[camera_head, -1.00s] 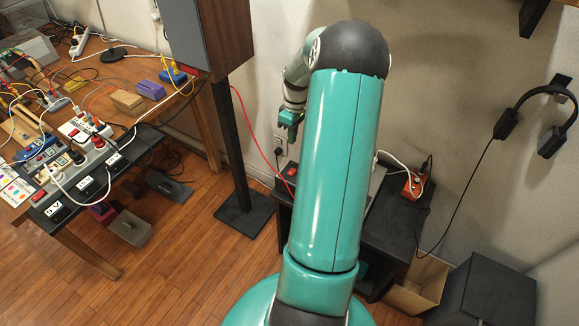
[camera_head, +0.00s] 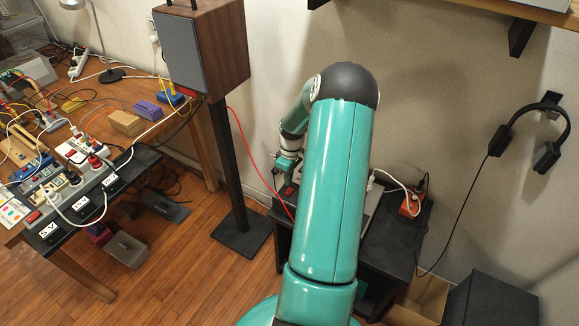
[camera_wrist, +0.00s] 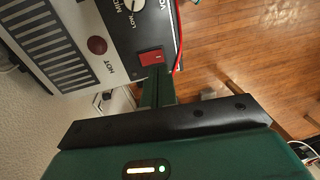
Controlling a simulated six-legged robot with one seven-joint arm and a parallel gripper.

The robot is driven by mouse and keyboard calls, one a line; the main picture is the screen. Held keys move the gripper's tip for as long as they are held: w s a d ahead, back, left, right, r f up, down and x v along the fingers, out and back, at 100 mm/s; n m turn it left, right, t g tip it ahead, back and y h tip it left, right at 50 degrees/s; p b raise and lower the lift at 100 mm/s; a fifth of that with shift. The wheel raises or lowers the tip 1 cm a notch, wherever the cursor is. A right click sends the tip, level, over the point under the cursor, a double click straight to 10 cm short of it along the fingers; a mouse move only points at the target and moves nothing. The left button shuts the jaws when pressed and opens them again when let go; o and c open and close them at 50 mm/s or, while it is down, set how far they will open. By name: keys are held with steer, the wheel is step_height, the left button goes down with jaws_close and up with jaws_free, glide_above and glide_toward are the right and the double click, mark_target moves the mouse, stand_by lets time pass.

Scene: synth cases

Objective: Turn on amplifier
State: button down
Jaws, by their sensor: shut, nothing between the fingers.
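The amplifier (camera_wrist: 65,65) fills the upper left of the wrist view, a white body with dark vent slots and a black and white front panel with knobs. Its red rocker switch (camera_wrist: 152,57) sits on the panel's edge, beside a dark red round lamp marked HOT (camera_wrist: 97,45). My gripper (camera_wrist: 156,72) is shut and empty, its tips overlapping the switch's lower edge; I cannot tell whether they touch. In the head view my gripper (camera_head: 287,160) is just above the red switch (camera_head: 287,190). My arm hides most of the amplifier there.
A speaker (camera_head: 190,55) on a black stand is left of my arm. A red cable (camera_head: 250,150) runs from it to the amplifier. A workbench (camera_head: 190,130) with power strips and wires is at left. An orange socket box (camera_head: 410,203) is right of my arm; headphones (camera_head: 548,155) hang on the wall.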

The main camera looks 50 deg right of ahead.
mark_target(287, 193)
steer(key=shift+a+f, duration=0.15)
steer(key=shift+f, duration=0.95)
steer(key=shift+a+f, duration=0.1)
steer(key=shift+f, duration=1)
steer(key=shift+a+f, duration=0.15)
steer(key=shift+f, duration=0.05)
steer(key=shift+w+d+r, duration=0.1)
steer(key=shift+d, duration=0.75)
steer(key=shift+r, duration=0.1)
